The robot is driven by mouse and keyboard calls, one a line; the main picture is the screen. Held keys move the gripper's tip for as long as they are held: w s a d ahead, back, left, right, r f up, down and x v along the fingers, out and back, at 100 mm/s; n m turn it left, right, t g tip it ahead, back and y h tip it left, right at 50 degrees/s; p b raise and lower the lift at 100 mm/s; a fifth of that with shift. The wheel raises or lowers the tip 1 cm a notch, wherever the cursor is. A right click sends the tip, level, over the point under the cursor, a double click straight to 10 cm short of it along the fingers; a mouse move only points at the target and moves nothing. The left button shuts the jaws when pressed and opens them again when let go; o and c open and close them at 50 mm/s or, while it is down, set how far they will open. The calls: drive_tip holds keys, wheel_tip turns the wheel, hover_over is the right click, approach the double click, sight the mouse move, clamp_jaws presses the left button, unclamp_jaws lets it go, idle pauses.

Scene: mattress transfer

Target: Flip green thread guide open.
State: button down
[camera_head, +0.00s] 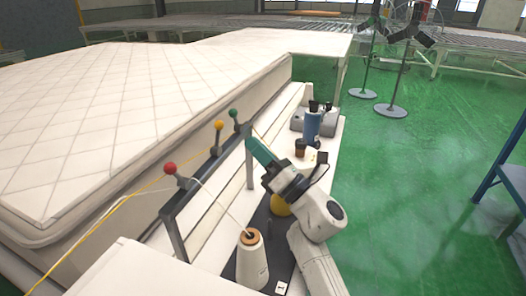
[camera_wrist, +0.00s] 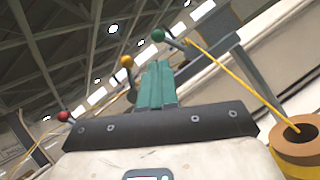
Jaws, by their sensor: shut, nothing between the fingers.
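The green thread guide (camera_head: 234,113) has a green ball on a short dark lever at the far end of the grey rail (camera_head: 178,228). In the wrist view the green ball (camera_wrist: 158,35) shows just beyond my fingertips. My gripper (camera_head: 251,141) has teal fingers pressed together and empty, a little right of and below the green guide. The shut fingers (camera_wrist: 155,66) also show in the wrist view, with a small apparent gap to the ball. I cannot tell whether they touch the lever.
The yellow guide (camera_head: 218,124) and red guide (camera_head: 170,168) stand on the same rail. A white thread cone (camera_head: 252,266) and a yellow spool (camera_head: 280,206) stand below my arm. A quilted mattress (camera_head: 120,110) fills the left. Blue bottle (camera_head: 312,125) stands behind. Threads cross the area.

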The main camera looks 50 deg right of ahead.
sight(235, 117)
drive_tip(key=shift+p+x, duration=0.4)
drive_tip(key=shift+x, duration=2.35)
drive_tip(key=shift+r+m+p, duration=0.15)
drive_tip(key=shift+m+p, duration=0.15)
drive_tip(key=shift+p, duration=0.1)
